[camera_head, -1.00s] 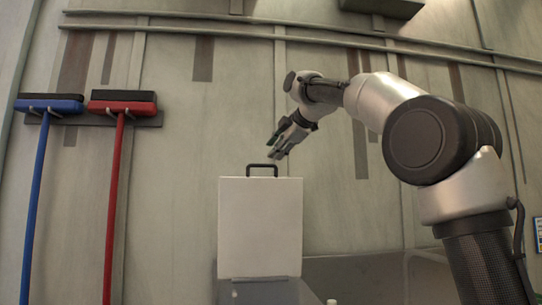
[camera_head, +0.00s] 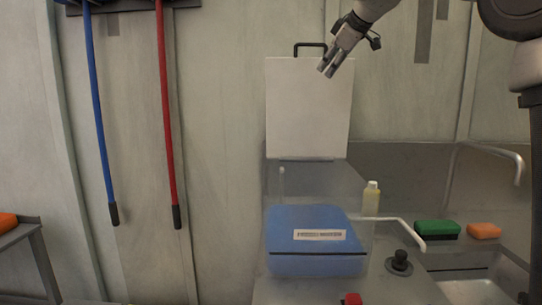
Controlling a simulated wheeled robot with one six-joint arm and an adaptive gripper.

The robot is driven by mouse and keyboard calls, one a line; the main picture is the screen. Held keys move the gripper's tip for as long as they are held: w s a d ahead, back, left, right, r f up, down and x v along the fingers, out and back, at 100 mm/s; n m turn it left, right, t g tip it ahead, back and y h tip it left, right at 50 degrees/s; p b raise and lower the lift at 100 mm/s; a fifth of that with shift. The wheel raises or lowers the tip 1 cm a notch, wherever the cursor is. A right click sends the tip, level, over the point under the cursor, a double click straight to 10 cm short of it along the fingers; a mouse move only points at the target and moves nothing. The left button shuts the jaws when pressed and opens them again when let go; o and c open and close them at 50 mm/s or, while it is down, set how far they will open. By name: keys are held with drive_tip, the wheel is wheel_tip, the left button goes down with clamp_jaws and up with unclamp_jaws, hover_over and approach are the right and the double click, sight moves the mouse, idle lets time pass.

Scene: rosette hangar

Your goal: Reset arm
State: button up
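My gripper (camera_head: 328,69) hangs from the top of the view, its fingers pointing down and to the left. It is in front of, or close to, the upper right of a white panel (camera_head: 308,110) with a black handle; I cannot tell if they touch. The fingers look close together, but the picture is too small to show whether they are parted. No object shows in them. Part of my arm is cut off at the upper right.
A blue box (camera_head: 316,246) with a label sits on the counter below the panel. Around it are a yellowish bottle (camera_head: 371,199), a bent white spout (camera_head: 410,232), a black knob (camera_head: 399,262), and green (camera_head: 437,228) and orange (camera_head: 484,231) sponges. Blue and red poles hang at left.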

drive_tip(key=s+d+f+m+g+h, duration=0.1)
drive_tip(key=s+d+f+m, duration=0.3)
drive_tip(key=s+f, duration=0.7)
drive_tip(key=s+d+f+m+g+h, duration=0.1)
drive_tip(key=s+d+f+m, duration=0.3)
drive_tip(key=s, duration=1.2)
drive_tip(key=s+d+f+m+g+h, duration=0.1)
drive_tip(key=s+d+f+m+g, duration=0.2)
drive_tip(key=s+d+f, duration=0.7)
drive_tip(key=s+f+m, duration=0.1)
drive_tip(key=s+f, duration=0.3)
drive_tip(key=f, duration=0.3)
drive_tip(key=shift+d+f+m+h, duration=0.2)
drive_tip(key=shift+f+m+h, duration=0.1)
drive_tip(key=shift+m+h, duration=0.1)
drive_tip(key=shift+s, duration=0.1)
